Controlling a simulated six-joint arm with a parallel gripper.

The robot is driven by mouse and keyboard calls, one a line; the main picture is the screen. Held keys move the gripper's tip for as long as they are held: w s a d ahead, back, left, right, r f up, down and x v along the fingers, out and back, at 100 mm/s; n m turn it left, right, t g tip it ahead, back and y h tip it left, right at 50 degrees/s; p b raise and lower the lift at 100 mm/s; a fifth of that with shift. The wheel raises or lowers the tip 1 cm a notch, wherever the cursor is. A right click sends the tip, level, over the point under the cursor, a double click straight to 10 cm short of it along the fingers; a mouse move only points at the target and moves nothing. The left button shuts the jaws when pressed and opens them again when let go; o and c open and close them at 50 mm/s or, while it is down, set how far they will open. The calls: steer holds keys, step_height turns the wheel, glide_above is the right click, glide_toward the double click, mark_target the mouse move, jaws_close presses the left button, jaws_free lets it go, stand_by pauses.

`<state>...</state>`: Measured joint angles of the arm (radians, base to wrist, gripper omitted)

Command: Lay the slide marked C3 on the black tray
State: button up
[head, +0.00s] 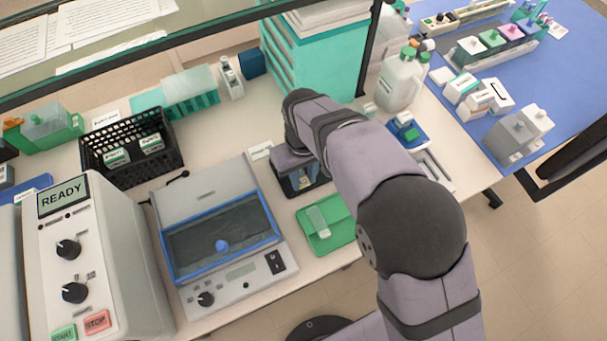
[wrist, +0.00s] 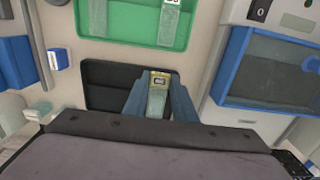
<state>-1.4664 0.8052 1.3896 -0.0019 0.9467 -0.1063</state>
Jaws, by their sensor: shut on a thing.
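My gripper (wrist: 160,98) is shut on a glass slide (wrist: 158,100) with a yellowish label end; the mark on the label is too small to read. The slide is between the two blue-grey fingers, over the black tray (wrist: 103,90). I cannot tell whether it touches the tray. In the head view my gripper (head: 303,180) is over the same black tray (head: 287,190), and my arm hides part of both. The green tray (wrist: 137,38) is beside the black tray, and it also shows in the head view (head: 343,233).
Slides lie on the green tray, one at its left (wrist: 98,15) and one at its right (wrist: 170,22). A lidded machine with a blue-framed window (head: 222,240) stands left of the trays. A black basket (head: 130,148) is farther left. A blue item (head: 405,128) is beyond my arm.

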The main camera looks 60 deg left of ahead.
mark_target(302, 180)
steer(key=shift+f+b, duration=1.15)
steer(key=shift+f, duration=0.55)
steer(key=shift+a, duration=0.35)
steer(key=shift+a+f, duration=0.3)
steer(key=shift+a, duration=0.45)
steer(key=shift+a+f, duration=0.25)
steer(key=shift+a, duration=0.5)
steer(key=shift+a+f, duration=0.15)
steer(key=shift+a, duration=0.2)
steer(key=shift+f, duration=0.3)
steer(key=o, duration=1.1)
steer(key=shift+r+b, duration=1.45)
steer(key=shift+r, duration=2.25)
